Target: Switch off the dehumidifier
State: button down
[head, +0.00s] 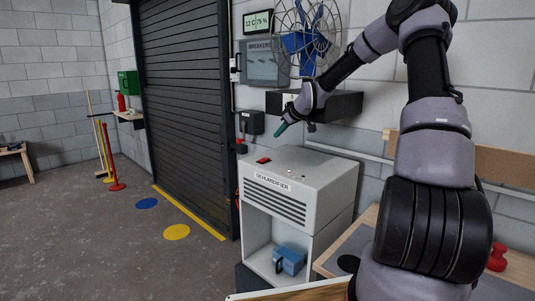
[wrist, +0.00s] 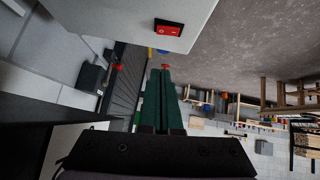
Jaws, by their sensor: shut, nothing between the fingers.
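The dehumidifier (head: 330,190) is a pale grey cabinet with a name label and dark vent slots on its front. A red switch (head: 263,160) sits on its top near the front left edge. In the wrist view the red switch (wrist: 168,28) is a rocker in a black frame on the cabinet's pale top (wrist: 120,18). Which way the rocker is tipped is not clear. My gripper (head: 279,134) is above the cabinet top, a little above and to the right of the switch in the head view. Its green fingers (wrist: 160,70) are together and empty, apart from the switch.
A blue container (head: 290,260) sits in the cabinet's open lower bay. A dark wall shelf (head: 330,105), a caged fan (head: 305,40) and a breaker box (head: 265,65) are behind my arm. A wooden bench (head: 345,245) stands at right. Floor at left is mostly clear.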

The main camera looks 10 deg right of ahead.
jog(key=shift+w+f, duration=0.1)
send_near(265, 158)
jog(key=w+a, duration=0.2)
jog(key=w, duration=0.1)
jog(key=shift+a, duration=0.25)
jog(key=f, duration=0.3)
jog(key=shift+w+d+f, duration=0.1)
jog(key=shift+w, duration=0.25)
jog(key=shift+f, duration=0.5)
jog(key=shift+d+f, duration=0.15)
jog(key=shift+f, duration=0.15)
